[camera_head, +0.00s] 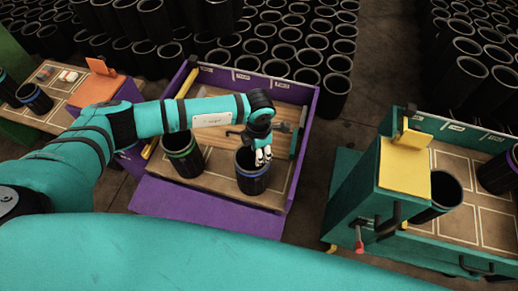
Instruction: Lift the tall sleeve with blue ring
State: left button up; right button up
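A black sleeve with a blue ring (252,182) stands upright on the tray of the purple cart, toward its right side. My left gripper (263,157) is at this sleeve's top, pointing down with its pale fingertips over the opening. I cannot tell whether the fingers touch the wall or how far apart they are. A black sleeve with a green ring (184,162) stands to the left on the same cart. Another dark sleeve with a blue ring (36,100) is on the green table at the far left. My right gripper is not in view.
The purple cart (220,222) has raised walls at the back and right. A green cart (350,205) with a yellow panel (404,168) and dark sleeves (440,203) stands at the right. Many black sleeves (285,52) fill the floor behind. Floor shows between the carts.

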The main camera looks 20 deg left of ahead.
pick_arm(q)
jog(key=b, duration=0.3)
send_over(259, 172)
jog(key=f, duration=0.5)
jog(key=shift+w+a+f, duration=0.1)
jog(key=shift+w+f, duration=0.1)
jog(key=shift+w, duration=0.05)
notch_tip(259, 172, down, 7)
jog(key=b, duration=0.6)
jog(key=shift+f, duration=0.15)
jog(key=shift+f+b, duration=0.8)
jog(key=shift+b, duration=0.1)
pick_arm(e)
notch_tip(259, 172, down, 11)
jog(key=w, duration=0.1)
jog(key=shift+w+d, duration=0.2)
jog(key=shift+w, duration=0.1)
pick_arm(q)
jog(key=shift+c, duration=0.5)
grip_shut()
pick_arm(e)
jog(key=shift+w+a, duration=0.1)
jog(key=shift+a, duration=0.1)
